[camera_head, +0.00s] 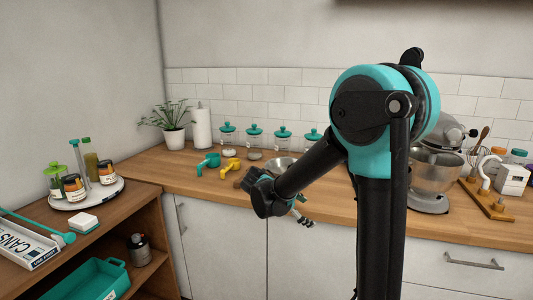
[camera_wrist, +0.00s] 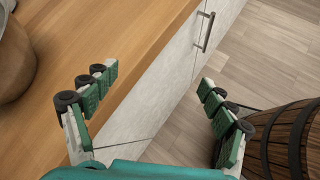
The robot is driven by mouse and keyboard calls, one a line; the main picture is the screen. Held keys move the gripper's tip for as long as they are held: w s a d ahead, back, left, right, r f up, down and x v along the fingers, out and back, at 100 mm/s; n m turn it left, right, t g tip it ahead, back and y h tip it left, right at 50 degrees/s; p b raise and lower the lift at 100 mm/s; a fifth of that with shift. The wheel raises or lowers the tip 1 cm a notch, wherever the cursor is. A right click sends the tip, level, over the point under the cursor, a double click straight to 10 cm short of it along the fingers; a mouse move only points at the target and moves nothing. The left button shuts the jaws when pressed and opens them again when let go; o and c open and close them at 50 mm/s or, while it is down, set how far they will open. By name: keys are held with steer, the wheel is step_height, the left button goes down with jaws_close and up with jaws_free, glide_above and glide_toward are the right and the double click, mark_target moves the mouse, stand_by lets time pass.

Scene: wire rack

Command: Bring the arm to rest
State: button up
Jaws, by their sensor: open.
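My gripper (camera_head: 303,219) shows below the bent arm in the head view, in front of the counter's front edge. In the wrist view my gripper (camera_wrist: 160,100) is open, its two green-padded fingers wide apart with nothing between them. The left finger shows over the wooden counter top (camera_wrist: 100,40), and the right finger over the floor (camera_wrist: 255,50). My arm is bent at the elbow, with its forearm slanting down and left in the head view. Part of the gripper is small and partly hidden there.
A wooden barrel (camera_wrist: 290,140) stands close to the right finger. A metal bowl (camera_head: 282,165), a yellow tool (camera_head: 230,166) and a stand mixer (camera_head: 434,170) are on the counter. A shelf unit (camera_head: 135,205) with a round tray (camera_head: 75,202) stands left. White cabinet fronts (camera_head: 230,235) lie below the counter.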

steer(key=s+d+f+m+y, duration=0.2)
steer(key=s+f+m+y, duration=0.2)
steer(key=s+m, duration=0.5)
steer(key=s+d+f+m+y, duration=0.3)
steer(key=s+f+m+y, duration=0.2)
steer(key=s+f+m, duration=0.2)
steer(key=shift+s+m, duration=1.2)
steer(key=shift+s, duration=1.2)
steer(key=shift+d+f, duration=0.1)
